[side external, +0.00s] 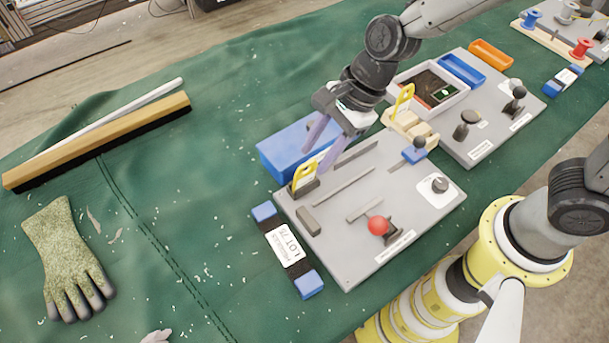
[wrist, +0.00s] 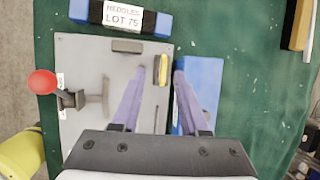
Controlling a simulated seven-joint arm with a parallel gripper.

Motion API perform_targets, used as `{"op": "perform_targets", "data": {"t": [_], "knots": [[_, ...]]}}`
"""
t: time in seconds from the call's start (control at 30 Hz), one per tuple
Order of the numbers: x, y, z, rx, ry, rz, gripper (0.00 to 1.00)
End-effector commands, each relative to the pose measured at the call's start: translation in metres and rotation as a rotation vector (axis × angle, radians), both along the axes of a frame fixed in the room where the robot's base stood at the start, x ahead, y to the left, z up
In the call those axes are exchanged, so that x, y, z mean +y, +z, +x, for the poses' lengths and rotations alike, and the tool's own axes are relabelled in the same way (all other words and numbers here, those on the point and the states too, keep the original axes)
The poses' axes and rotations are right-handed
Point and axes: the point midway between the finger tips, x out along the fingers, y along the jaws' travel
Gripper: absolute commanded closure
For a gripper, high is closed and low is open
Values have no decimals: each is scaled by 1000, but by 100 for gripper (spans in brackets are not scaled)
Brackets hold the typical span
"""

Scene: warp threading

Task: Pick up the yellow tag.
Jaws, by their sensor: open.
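A yellow tag (side external: 305,174) with an opening in it stands upright in a dark holder at the left corner of the near grey board. It also shows in the wrist view as a narrow yellow strip (wrist: 163,70). My gripper (side external: 316,158) is open and empty, pointing down over that corner. In the wrist view its purple fingers (wrist: 161,68) lie on either side of the strip; whether the tips reach down to its height I cannot tell. A second yellow tag (side external: 404,100) stands upright by pale wooden blocks farther back.
A blue bin (side external: 285,150) lies beside the near board (side external: 345,270), close to my right finger in the wrist view. A red-knobbed lever (side external: 378,226) rises from the board. A blue-ended LOT 75 block (side external: 287,248), a glove (side external: 65,258) and a brush (side external: 100,140) lie leftward.

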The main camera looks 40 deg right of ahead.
Motion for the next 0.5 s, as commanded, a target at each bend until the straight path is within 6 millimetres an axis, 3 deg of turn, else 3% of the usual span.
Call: {"op": "perform_targets", "data": {"t": [0.33,0.5], "knots": [[11,-27,6,1,1,0,56],[19,-51,13,3,1,-2,56]]}}
